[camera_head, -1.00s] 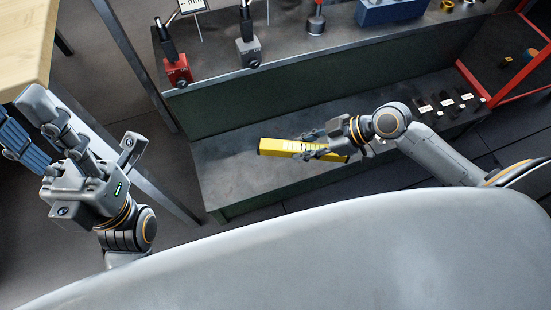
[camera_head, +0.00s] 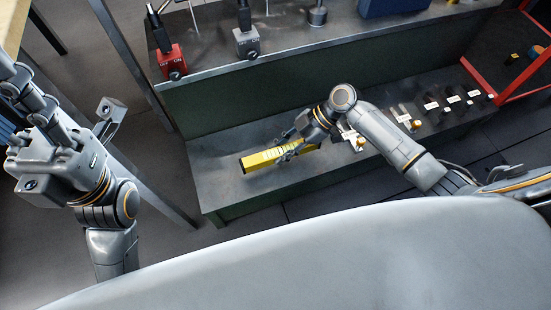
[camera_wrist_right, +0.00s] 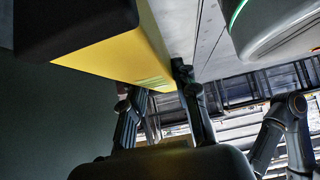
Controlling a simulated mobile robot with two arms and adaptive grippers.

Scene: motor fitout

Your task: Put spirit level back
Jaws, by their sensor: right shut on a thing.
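The spirit level is a yellow bar (camera_head: 262,160) with dark ends, in the head view over the left part of the lower bench shelf. My right gripper (camera_head: 290,149) is shut on it near its right half. In the right wrist view the yellow level (camera_wrist_right: 130,58) with its black end cap fills the upper left, and the gripper fingers (camera_wrist_right: 160,105) reach up to it. Whether the level touches the shelf cannot be told. My left gripper (camera_head: 20,105) is at the left edge of the head view, and its fingertips are partly out of frame.
The grey lower shelf (camera_head: 232,196) has bare room around the level. Small labelled dark parts (camera_head: 432,103) lie at its right. The upper bench carries a red switch block (camera_head: 171,62) and a grey one (camera_head: 247,42). A red frame (camera_head: 505,100) stands at the right.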

